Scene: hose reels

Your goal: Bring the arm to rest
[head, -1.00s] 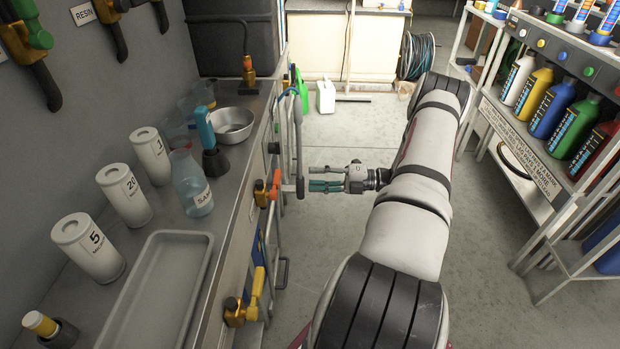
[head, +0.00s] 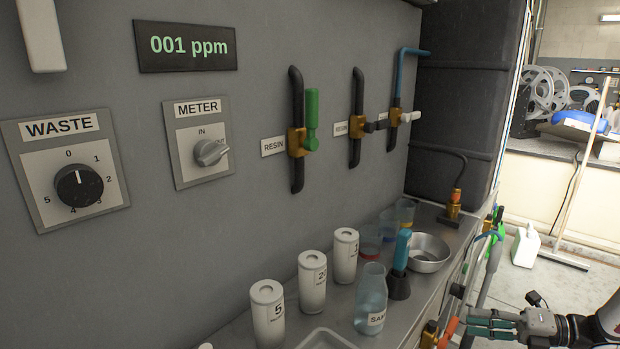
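My gripper (head: 468,325) shows at the lower right, its teal-padded fingers pointing left toward the bench front. The fingers lie close together in this view, and I cannot tell whether they are open or shut. An orange handle (head: 447,331) on the bench front is just left of the fingertips. I cannot tell whether they touch it. I see nothing held. Only the wrist end of my arm is in view; the rest is out of the picture.
The steel bench holds white canisters (head: 313,283), a sample bottle (head: 371,300), a blue-handled tool (head: 401,262) and a metal bowl (head: 428,253). Wall pipes with valves (head: 297,140) are above. A white jug (head: 525,246) stands on the floor behind. Clear floor shows beyond my gripper.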

